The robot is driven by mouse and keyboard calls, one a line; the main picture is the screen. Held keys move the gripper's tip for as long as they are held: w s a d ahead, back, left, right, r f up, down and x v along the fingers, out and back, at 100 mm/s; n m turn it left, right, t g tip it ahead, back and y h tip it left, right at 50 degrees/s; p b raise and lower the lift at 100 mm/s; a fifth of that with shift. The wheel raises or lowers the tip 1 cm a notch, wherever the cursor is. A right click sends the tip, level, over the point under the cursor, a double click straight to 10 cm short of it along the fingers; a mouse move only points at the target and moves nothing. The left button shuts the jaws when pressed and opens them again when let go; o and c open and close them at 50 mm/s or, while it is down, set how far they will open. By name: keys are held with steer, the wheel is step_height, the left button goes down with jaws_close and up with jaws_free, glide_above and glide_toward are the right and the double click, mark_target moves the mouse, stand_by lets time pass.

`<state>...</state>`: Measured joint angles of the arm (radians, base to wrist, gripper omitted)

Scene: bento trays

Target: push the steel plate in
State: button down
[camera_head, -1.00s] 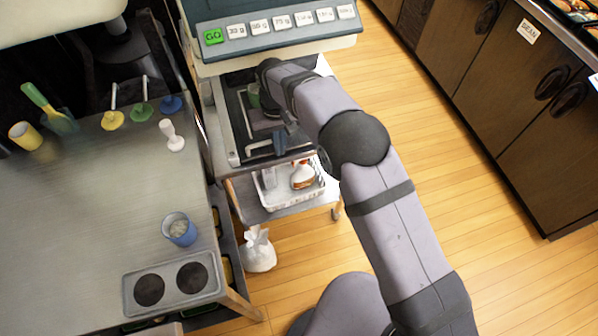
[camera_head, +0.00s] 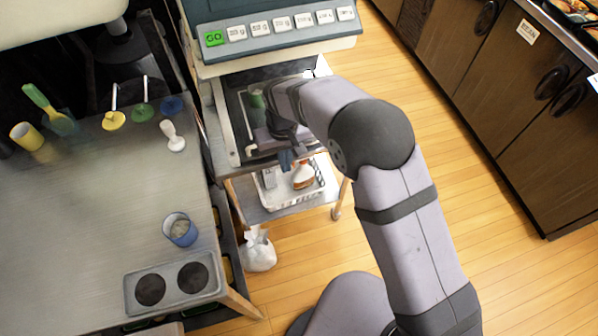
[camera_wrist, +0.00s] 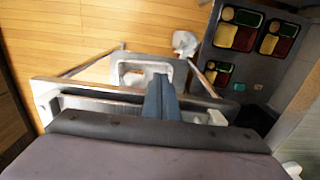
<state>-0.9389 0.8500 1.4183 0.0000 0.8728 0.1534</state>
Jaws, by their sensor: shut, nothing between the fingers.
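The steel plate (camera_head: 233,137) appears as a pale metal-rimmed tray with a dark inside, under the front of the machine with the GO button. It stands on a small trolley. My arm and wrist cover its right part. My gripper (camera_head: 287,160) is shut and empty, with its blue fingers at the plate's front edge. I cannot tell whether they touch it. In the wrist view the shut blue fingers (camera_wrist: 161,98) point over a pale metal edge; which part of the plate or trolley this is stays unclear.
A green cup (camera_head: 257,96) shows behind my wrist. The machine's button panel (camera_head: 275,27) overhangs the plate. A white basket (camera_head: 292,198) with a bottle sits on the trolley's lower shelf. A metal table (camera_head: 85,215) stands left; a white bag (camera_head: 258,252) is on the floor. Floor to the right is clear.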

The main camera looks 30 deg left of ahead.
steer(key=shift+s+d, duration=0.5)
step_height(320, 180, up, 7)
steer(key=p, duration=0.6)
stand_by(0.7)
